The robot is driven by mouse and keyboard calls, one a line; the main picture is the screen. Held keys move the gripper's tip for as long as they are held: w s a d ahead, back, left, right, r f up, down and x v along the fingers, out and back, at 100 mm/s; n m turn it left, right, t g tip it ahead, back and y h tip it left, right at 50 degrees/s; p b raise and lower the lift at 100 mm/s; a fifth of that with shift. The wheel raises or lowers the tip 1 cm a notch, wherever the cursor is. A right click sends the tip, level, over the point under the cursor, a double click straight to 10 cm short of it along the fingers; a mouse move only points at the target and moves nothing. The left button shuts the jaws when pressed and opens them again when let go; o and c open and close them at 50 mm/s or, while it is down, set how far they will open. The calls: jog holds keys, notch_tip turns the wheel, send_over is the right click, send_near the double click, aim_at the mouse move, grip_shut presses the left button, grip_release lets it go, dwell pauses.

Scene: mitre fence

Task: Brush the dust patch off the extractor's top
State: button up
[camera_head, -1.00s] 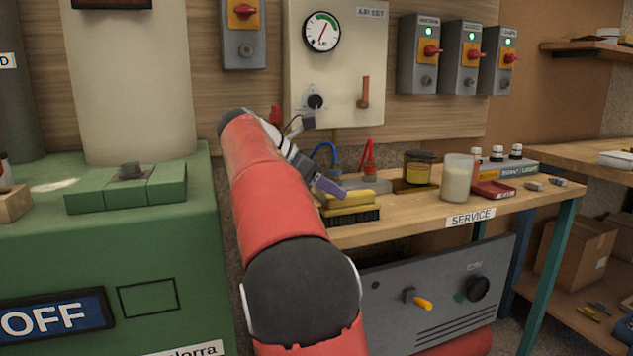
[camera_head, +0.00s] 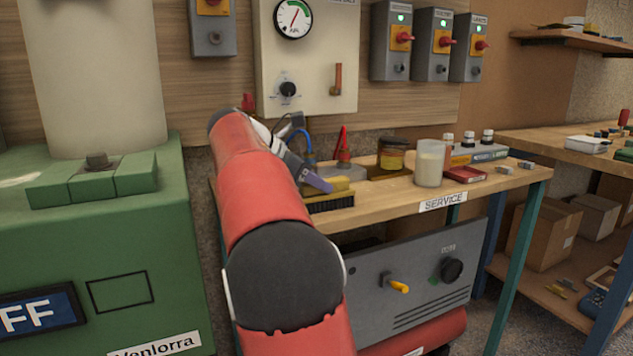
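The extractor seems to be the large green machine (camera_head: 165,240) at the left, marked "Venlorra", with a partly cut-off sign ending in "FF". A pale patch (camera_head: 18,180), which looks like dust, lies on its top at the left edge of the picture. A yellow brush (camera_head: 338,190) with black bristles lies bristles down at the front edge of the service bench (camera_head: 395,200). My gripper (camera_head: 318,181), with a purple fingertip, is at the brush and covers part of its top. Whether it touches the brush, and how its fingers stand, is hidden.
A jar (camera_head: 392,154), a pale cup (camera_head: 429,162) and a red box (camera_head: 464,174) stand right of the brush. Green blocks (camera_head: 95,183) and a pale column (camera_head: 93,80) stand on the green machine. Switch boxes (camera_head: 390,40) hang behind.

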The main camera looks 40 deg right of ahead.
grip_shut()
jog(key=shift+r+p, duration=0.55)
jog(key=shift+r, duration=2.95)
